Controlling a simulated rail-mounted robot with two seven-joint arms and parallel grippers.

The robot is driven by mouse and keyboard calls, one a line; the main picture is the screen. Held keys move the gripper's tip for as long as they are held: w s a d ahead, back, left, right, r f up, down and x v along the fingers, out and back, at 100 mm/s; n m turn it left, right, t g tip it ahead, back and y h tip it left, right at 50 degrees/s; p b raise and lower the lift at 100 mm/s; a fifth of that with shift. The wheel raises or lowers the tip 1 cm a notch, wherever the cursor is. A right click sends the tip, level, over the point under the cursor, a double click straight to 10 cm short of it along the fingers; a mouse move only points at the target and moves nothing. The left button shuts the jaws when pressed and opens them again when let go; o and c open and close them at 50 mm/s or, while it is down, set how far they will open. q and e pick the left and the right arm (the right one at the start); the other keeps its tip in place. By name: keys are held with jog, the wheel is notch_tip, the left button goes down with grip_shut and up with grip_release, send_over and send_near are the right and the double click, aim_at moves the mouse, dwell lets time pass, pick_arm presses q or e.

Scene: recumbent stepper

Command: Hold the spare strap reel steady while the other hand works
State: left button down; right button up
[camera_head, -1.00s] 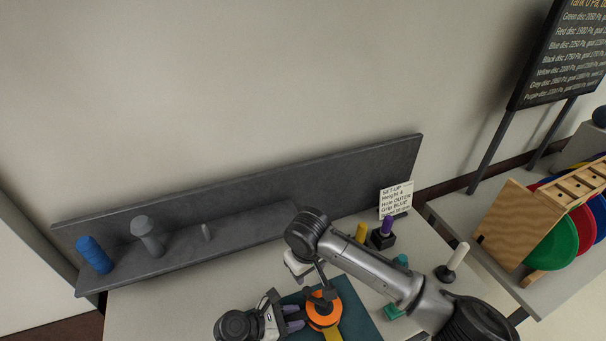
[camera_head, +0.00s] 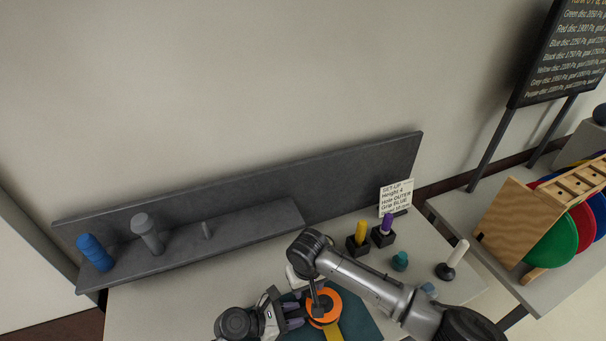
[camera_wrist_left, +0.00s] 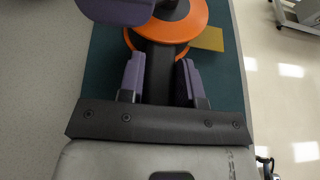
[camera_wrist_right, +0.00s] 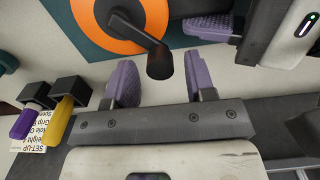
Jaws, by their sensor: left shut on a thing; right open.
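The strap reel is an orange disc (camera_head: 322,308) with a dark hub and crank, on a dark teal mat (camera_head: 358,315). A yellow strap (camera_head: 333,333) comes out of it. My left gripper (camera_head: 296,315) is shut on the reel's black stand (camera_wrist_left: 160,62), left of the disc; the left wrist view shows the stand between its purple fingers. My right gripper (camera_wrist_right: 160,82) is open above the reel. In the right wrist view the black crank knob (camera_wrist_right: 160,62) is between its fingertips, with gaps at both sides. In the head view my right wrist partly hides this gripper.
Yellow (camera_head: 362,235) and purple (camera_head: 387,223) handles stand in black blocks by a set-up card (camera_head: 396,198). A teal knob (camera_head: 400,261) and a white-handled peg (camera_head: 453,259) stand to the right. A grey shelf (camera_head: 270,222) with pegs runs behind.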

jog(key=shift+f, duration=1.25)
jog(key=shift+d+f, duration=0.1)
jog(key=shift+c, duration=0.4)
